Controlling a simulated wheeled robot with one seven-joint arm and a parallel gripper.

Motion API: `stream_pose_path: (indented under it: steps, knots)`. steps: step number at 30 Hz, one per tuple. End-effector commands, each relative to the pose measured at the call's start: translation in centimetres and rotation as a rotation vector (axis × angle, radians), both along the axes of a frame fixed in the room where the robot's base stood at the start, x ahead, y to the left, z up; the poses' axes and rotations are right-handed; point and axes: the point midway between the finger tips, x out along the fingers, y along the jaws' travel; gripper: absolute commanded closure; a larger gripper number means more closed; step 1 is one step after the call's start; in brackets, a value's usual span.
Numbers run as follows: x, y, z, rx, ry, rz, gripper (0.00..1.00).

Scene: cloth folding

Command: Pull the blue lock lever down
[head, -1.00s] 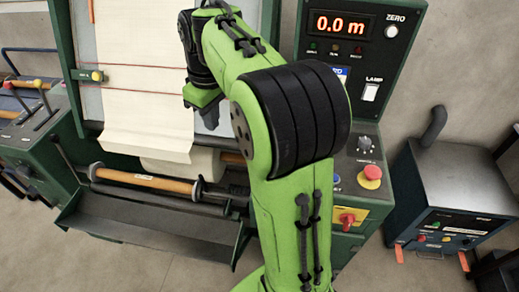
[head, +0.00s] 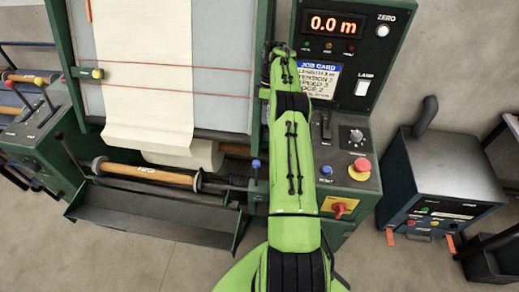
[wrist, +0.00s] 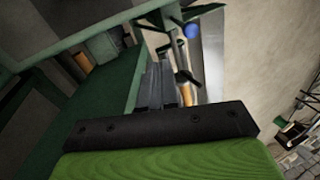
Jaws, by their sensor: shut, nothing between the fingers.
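The blue lock lever (head: 256,164) shows in the head view as a small blue knob on a short stem. It stands upright at the right end of the roller, just left of my arm. A blue ball that looks like its knob (wrist: 192,30) shows at the top of the wrist view. My gripper is hidden behind my arm in the head view. In the wrist view, my gripper (wrist: 158,88) shows as narrow grey fingers close together, shut and empty. The knob is beyond the fingertips, slightly right, with a visible gap.
The orange roller (head: 150,175) and a dark trough (head: 150,213) lie left of the lever. Cream cloth (head: 148,80) hangs over the machine's panel. The control panel, with a red emergency button (head: 362,165) and a display (head: 333,23), is right of my arm.

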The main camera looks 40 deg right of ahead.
Motion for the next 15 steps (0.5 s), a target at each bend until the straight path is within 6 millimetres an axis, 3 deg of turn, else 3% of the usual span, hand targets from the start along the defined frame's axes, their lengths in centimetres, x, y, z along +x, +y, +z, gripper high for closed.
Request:
stream_pose_path:
  steps: [7,15]
  knots:
    - [-0.2,0.3,-1.2,0.000,0.004,0.000,1.00]
    - [-1.0,2.0,-6.3,0.002,0.005,0.000,1.00]
